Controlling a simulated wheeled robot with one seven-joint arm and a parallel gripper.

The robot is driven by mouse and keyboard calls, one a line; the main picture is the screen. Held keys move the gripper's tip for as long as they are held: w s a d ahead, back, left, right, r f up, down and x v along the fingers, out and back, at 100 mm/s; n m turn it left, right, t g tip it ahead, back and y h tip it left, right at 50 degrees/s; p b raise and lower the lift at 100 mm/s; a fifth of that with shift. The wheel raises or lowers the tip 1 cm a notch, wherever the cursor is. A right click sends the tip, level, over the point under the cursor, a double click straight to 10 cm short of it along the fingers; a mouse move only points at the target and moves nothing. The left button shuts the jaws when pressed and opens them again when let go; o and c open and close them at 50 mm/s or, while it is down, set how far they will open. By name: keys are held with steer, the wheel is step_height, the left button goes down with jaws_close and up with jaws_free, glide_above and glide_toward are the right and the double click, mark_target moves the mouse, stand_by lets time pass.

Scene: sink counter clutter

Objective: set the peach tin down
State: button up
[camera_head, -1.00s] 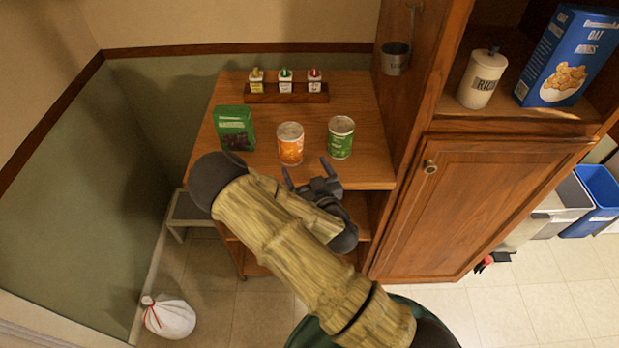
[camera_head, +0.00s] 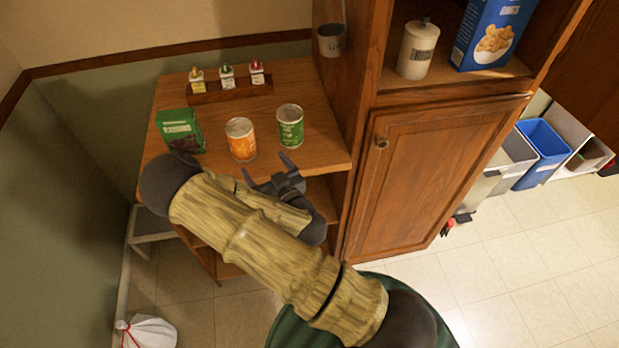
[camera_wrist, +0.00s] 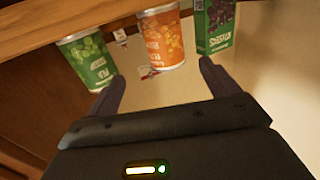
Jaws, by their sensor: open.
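The orange tin (camera_head: 241,140), which looks like the peach tin, stands upright on the wooden shelf unit's top (camera_head: 232,104), near its front edge. It also shows in the wrist view (camera_wrist: 162,40), which appears upside down. My gripper (camera_head: 267,168) is open and empty at the front edge, on the near side of the tins and apart from them. In the wrist view, the orange tin lies beyond the gap between my fingers (camera_wrist: 161,78). A green tin (camera_head: 290,127) stands upright just right of the orange tin; the wrist view shows it at left (camera_wrist: 87,60).
A green box (camera_head: 180,130) stands left of the orange tin. A wooden rack (camera_head: 231,90) with three small bottles is at the back. A tall cabinet (camera_head: 432,170) borders the top on the right. A white sack (camera_head: 148,332) lies on the floor at lower left.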

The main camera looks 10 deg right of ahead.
steer(key=d+f+m+g+h, duration=0.1)
steer(key=d+m+g+h, duration=0.55)
steer(key=d, duration=0.35)
steer(key=s+d+r+n+g, duration=0.1)
steer(key=s+r+g, duration=0.3)
steer(key=s, duration=0.4)
steer(key=s+d+r+n+g, duration=0.1)
steer(key=s+d+r+g, duration=0.1)
steer(key=s+r, duration=0.3)
steer(key=s+g, duration=0.1)
steer(key=s, duration=0.2)
steer(key=shift+r+n+g+y, duration=0.35)
steer(key=shift+r, duration=0.05)
steer(key=shift+o, duration=0.4)
steer(key=shift+s, duration=0.1)
steer(key=shift+c, duration=0.2)
